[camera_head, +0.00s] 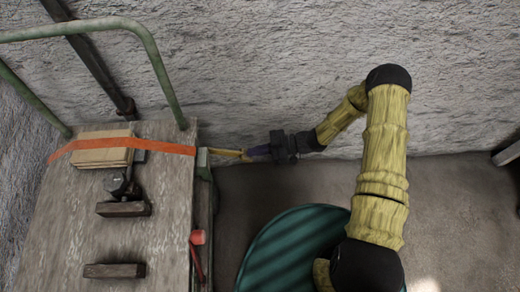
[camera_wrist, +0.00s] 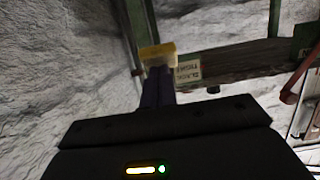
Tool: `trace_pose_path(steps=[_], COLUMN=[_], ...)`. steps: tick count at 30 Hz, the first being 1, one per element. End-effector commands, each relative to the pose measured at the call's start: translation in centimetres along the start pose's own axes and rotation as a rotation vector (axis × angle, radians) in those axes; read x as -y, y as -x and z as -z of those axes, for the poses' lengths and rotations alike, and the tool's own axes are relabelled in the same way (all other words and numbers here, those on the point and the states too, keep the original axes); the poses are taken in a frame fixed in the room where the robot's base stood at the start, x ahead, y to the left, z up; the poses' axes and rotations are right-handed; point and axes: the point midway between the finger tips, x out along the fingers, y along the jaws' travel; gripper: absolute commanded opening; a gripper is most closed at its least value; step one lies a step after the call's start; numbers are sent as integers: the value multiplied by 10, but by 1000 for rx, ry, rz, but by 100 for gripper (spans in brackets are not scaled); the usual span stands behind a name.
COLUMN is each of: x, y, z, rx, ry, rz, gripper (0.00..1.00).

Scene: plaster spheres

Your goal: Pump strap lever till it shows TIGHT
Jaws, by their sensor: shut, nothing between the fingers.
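An orange strap (camera_head: 160,147) runs across a stack of flat boards (camera_head: 103,150) on the cart deck and down at its right edge. A yellow lever (camera_head: 228,152) sticks out to the right from the cart's side; it also shows in the wrist view (camera_wrist: 158,49). My gripper (camera_head: 248,152) is shut and empty, with its purple fingertips (camera_wrist: 158,72) at the lever's outer end; whether they touch it I cannot tell. A pale label (camera_wrist: 188,70) beside the lever, upside down in the wrist view, seems to read SLACK and TIGHT. I cannot make out a pointer.
The wooden cart deck (camera_head: 75,225) carries dark blocks (camera_head: 123,209) and has a green rail (camera_head: 150,45) behind it. A red handle (camera_head: 197,237) hangs at the cart's right side. A ribbed green round thing (camera_head: 290,245) stands below my arm. A rough wall (camera_head: 270,70) runs behind.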

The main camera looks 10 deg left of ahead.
Motion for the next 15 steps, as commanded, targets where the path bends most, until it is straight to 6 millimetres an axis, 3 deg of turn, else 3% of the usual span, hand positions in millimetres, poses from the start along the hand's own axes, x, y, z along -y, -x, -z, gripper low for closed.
trace_pose_path(steps=[15], x=[3], y=[-5], z=[-10], rx=[16], ry=[-3], rz=[7], gripper=[0])
